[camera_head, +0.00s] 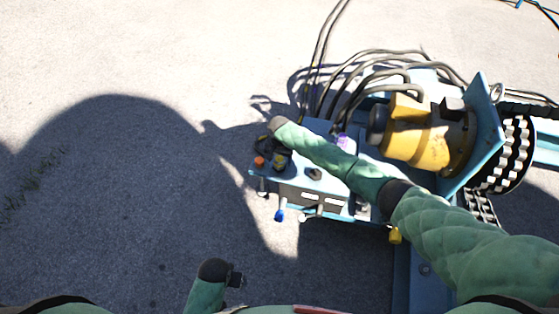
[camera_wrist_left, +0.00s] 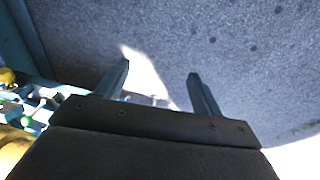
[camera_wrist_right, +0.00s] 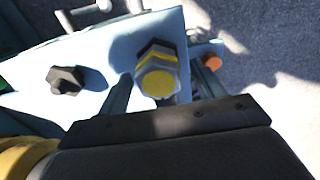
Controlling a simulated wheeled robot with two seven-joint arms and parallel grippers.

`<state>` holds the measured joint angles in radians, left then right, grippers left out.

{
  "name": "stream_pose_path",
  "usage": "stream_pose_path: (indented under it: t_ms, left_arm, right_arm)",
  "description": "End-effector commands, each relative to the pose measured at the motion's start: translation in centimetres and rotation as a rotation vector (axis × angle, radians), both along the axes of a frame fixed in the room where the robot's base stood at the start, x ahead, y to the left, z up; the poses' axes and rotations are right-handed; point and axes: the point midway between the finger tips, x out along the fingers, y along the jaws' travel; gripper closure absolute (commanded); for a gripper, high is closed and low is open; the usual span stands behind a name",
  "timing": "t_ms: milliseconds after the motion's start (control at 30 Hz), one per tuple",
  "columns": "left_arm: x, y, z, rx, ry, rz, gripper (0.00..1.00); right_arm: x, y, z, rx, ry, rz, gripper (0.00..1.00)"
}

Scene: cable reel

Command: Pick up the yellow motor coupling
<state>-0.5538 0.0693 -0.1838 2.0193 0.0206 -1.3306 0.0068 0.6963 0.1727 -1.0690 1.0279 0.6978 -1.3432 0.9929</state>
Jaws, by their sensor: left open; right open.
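The yellow motor coupling, a hexagonal fitting with a yellow face and dark bands (camera_wrist_right: 157,78), stands on the blue panel in the right wrist view. It also shows small and partly covered in the head view (camera_head: 280,161). My right gripper (camera_wrist_right: 163,88) is open, with one finger to each side of the coupling in the picture. I cannot tell whether a finger touches it. In the head view the right gripper (camera_head: 268,146) is over the panel's left end. My left gripper (camera_head: 238,279) is open and empty above the ground, also in its wrist view (camera_wrist_left: 158,82).
The blue control panel (camera_head: 300,190) carries levers, a black knob (camera_wrist_right: 65,80) and an orange knob (camera_wrist_right: 212,63) close to the right finger. A large yellow motor (camera_head: 415,135) and black hoses (camera_head: 350,75) are behind. The ground left of the machine is clear.

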Motion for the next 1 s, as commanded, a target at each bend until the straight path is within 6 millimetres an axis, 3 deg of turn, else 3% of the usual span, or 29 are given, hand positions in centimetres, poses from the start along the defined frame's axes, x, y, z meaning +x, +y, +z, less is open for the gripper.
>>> stream_pose_path:
  t_ms: [200, 500, 867, 933, 1000]
  left_arm:
    - [0.0, 0.0, -0.1, 0.0, 0.0, 0.0, 0.33]
    - [0.0, 0.1, -0.1, 0.001, 0.0, 0.0, 0.33]
    - [0.0, 0.1, -0.1, 0.002, 0.004, -0.001, 0.33]
    - [0.1, 0.0, 0.6, 0.001, 0.004, -0.001, 0.33]
    - [0.0, -0.3, 2.6, -0.007, -0.003, 0.0, 0.33]
  right_arm:
    - [0.0, 0.0, -0.1, 0.0, 0.0, 0.0, 0.33]
    - [0.0, 0.0, 0.0, 0.0, -0.001, 0.0, 0.86]
    - [0.1, 0.0, 0.7, 0.0, -0.001, 0.0, 0.86]
    - [0.1, -0.1, 1.5, 0.0, -0.002, 0.0, 0.86]
    - [0.1, 0.0, 2.7, 0.002, -0.003, 0.0, 0.86]
